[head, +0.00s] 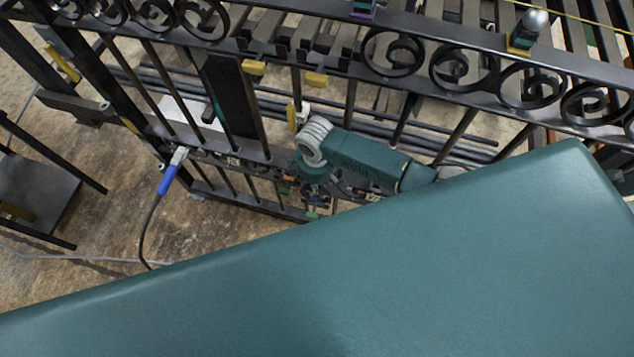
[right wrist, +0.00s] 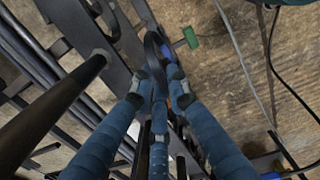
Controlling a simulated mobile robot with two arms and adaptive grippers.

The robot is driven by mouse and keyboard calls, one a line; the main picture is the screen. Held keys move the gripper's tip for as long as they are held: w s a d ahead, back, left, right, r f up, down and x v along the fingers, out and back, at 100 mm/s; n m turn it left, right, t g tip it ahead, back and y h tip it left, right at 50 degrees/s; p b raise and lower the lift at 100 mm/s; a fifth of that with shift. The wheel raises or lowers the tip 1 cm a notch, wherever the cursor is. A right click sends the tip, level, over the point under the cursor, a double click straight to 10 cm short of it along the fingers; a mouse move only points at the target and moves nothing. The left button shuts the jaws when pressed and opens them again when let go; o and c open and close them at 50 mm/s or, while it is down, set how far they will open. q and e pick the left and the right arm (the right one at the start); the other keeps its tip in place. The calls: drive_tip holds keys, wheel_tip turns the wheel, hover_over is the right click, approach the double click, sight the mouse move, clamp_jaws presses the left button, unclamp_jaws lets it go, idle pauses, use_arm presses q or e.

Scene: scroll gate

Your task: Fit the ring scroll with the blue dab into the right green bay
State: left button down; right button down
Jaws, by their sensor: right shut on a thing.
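In the right wrist view, the three blue fingers of my right gripper (right wrist: 158,95) are closed around a dark curved piece, the ring scroll (right wrist: 153,48). A small blue patch beside the fingers may be its blue dab; I cannot tell for sure. A green block (right wrist: 191,38) shows beyond the scroll, apart from it; I cannot tell whether it marks the right green bay. In the head view my right gripper (head: 316,194) is small and low by the gate's bars, below my teal wrist, and the held scroll is not clear there. My left gripper is not in view.
The dark gate's upper rail (head: 300,55) carries several scrolls (head: 394,52). Yellow blocks (head: 315,78) and a purple one (head: 362,10) sit along it. Upright bars crowd my right arm.

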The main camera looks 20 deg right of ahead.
drive_tip(key=shift+f+b, duration=0.65)
drive_tip(key=shift+f, duration=0.6)
idle(0.8)
drive_tip(key=c, duration=1.6)
unclamp_jaws()
wheel_tip(320, 180, up, 8)
drive_tip(key=shift+s+a+f, duration=0.15)
drive_tip(key=shift+f, duration=0.05)
